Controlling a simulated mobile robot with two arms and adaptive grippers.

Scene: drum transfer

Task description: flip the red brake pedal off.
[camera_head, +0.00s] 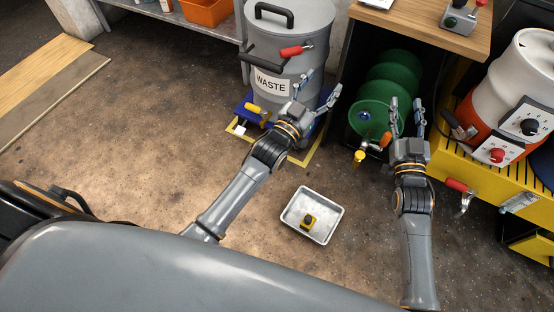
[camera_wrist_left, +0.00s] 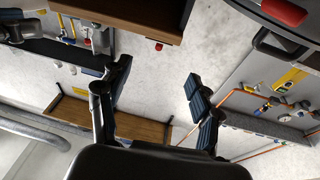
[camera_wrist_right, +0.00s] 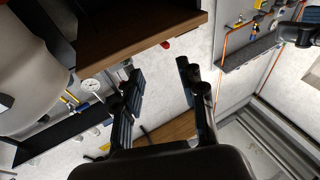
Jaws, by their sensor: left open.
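I cannot make out a clear red brake pedal. The grey WASTE drum (camera_head: 268,62) stands on a blue dolly (camera_head: 241,103) with a yellow-gripped lever (camera_head: 254,108) and a small white block (camera_head: 240,130). My left gripper (camera_head: 321,86) is open and empty, its fingers in front of the drum's lower right side; its arm hides part of the dolly. A red-gripped lever (camera_head: 292,51) is on the drum's upper front; a red grip also shows in the left wrist view (camera_wrist_left: 284,12). My right gripper (camera_head: 406,106) is open and empty in front of the green drum (camera_head: 378,112).
A yellow tap (camera_head: 359,156) is below the green drum, under a wooden bench (camera_head: 420,28). A yellow base (camera_head: 500,185) at right carries a red-handled valve (camera_head: 457,185) and a white-and-orange drum (camera_head: 522,65).

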